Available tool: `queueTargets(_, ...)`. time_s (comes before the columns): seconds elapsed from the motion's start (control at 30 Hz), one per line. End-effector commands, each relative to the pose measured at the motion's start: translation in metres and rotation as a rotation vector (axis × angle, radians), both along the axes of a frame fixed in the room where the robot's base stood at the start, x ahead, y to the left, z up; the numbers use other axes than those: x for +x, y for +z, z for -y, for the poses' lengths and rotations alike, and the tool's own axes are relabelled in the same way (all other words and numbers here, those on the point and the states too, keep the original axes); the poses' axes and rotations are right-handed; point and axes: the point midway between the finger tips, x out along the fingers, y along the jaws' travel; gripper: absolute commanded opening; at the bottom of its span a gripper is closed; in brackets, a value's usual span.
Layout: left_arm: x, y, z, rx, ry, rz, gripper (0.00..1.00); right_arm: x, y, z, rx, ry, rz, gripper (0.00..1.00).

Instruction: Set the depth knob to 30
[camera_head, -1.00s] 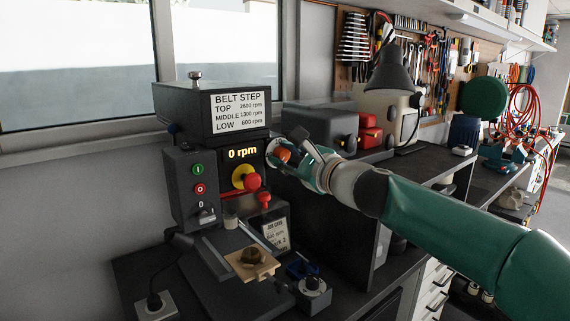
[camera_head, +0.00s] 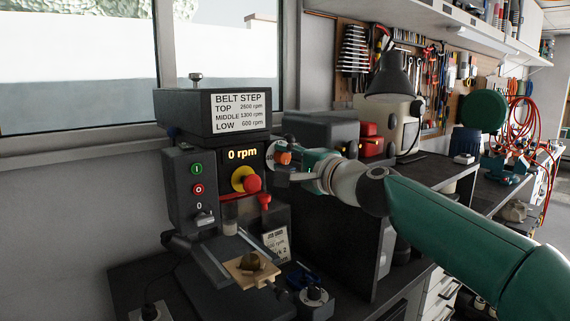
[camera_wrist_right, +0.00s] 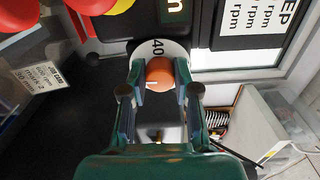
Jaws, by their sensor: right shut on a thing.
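The depth knob (camera_wrist_right: 159,74) is an orange round knob with a white pointer mark, set on a white dial (camera_wrist_right: 178,50) on the side of the drill press. The number 40 shows on the dial; other numbers are hidden or too small to read. My right gripper (camera_wrist_right: 158,80) is shut on the knob, one finger on each side. In the head view the orange knob (camera_head: 285,157) shows between the fingers of my right gripper (camera_head: 290,161). My left gripper is not in view.
The drill press (camera_head: 212,111) has a 0 rpm display (camera_head: 242,154), a red and yellow stop button (camera_head: 250,183), a red lever tip (camera_head: 264,200) and green and red buttons. A wooden workpiece (camera_head: 252,272) sits below. A grey box (camera_head: 322,132) stands behind my right arm.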

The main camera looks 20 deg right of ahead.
Motion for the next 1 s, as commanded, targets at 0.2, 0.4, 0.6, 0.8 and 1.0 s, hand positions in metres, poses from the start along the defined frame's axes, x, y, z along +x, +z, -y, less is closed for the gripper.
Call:
queueTargets(0.2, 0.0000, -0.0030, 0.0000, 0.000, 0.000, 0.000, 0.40, 0.0011, -0.0081, -0.0038, -0.048, 0.011, 0.001, 0.00)
queueTargets(0.4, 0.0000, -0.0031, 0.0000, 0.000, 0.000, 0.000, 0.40, 0.0012, -0.0082, -0.0039, -0.053, 0.012, 0.003, 0.00)
queueTargets(0.6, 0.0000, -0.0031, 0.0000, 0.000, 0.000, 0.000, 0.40, 0.0013, -0.0084, -0.0040, -0.051, 0.012, 0.002, 0.00)
queueTargets(0.8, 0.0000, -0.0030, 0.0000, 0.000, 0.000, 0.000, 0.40, 0.0011, -0.0066, -0.0033, -0.050, 0.009, 0.005, 0.56)
queueTargets(1.0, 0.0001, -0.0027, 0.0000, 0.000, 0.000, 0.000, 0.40, 0.0007, -0.0041, -0.0023, -0.049, 0.006, 0.009, 0.56)
